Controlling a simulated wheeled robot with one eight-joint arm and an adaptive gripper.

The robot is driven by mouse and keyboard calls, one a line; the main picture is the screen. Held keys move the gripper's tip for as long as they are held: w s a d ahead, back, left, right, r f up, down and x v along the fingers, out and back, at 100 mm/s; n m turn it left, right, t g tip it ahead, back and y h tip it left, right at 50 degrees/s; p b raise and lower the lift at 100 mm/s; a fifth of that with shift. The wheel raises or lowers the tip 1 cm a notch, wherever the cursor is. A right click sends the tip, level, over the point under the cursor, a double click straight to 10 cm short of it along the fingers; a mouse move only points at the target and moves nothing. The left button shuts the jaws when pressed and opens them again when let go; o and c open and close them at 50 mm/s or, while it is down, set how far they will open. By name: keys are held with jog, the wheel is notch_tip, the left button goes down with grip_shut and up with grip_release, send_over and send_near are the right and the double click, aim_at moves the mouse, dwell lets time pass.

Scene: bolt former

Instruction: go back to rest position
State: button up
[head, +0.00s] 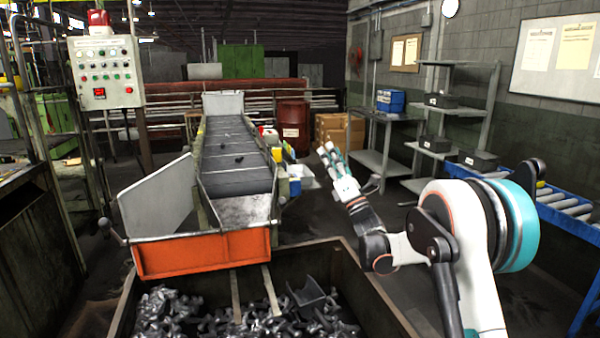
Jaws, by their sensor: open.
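My gripper (325,149) is in the middle of the head view, at the end of my raised arm, which reaches in from the right. It points up and to the left, with its fingers apart. I see nothing between them. In the picture it is to the right of the inclined conveyor (233,150) and above the level of the dark parts bin (372,300). It appears clear of both.
Metal parts (190,312) and a grey scoop-like piece (306,293) lie in the bin. An orange chute front (205,253) hangs over it. A control panel (105,72) stands left. A blue roller conveyor (560,205) and shelves (437,140) are right. Some floor is free behind my gripper.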

jog(key=s+d+r+m+g+h, duration=0.2)
jog(key=s+d+r+m+h, duration=0.55)
jog(key=m+h, duration=0.7)
jog(key=s+d+f+m+g, duration=0.3)
jog(key=s+m, duration=0.4)
jog(key=s, duration=0.1)
jog(key=s+f+m+g, duration=0.3)
jog(key=s+f, duration=0.4)
jog(key=s, duration=0.5)
jog(key=s+f+m+g, duration=0.3)
jog(key=s+f+m, duration=0.2)
jog(key=s, duration=0.7)
jog(key=s+f+m+g, duration=0.4)
jog(key=s+f+m, duration=0.1)
jog(key=s+f, duration=0.5)
jog(key=s, duration=0.2)
jog(key=shift+s, duration=0.35)
jog(key=shift+y, duration=0.25)
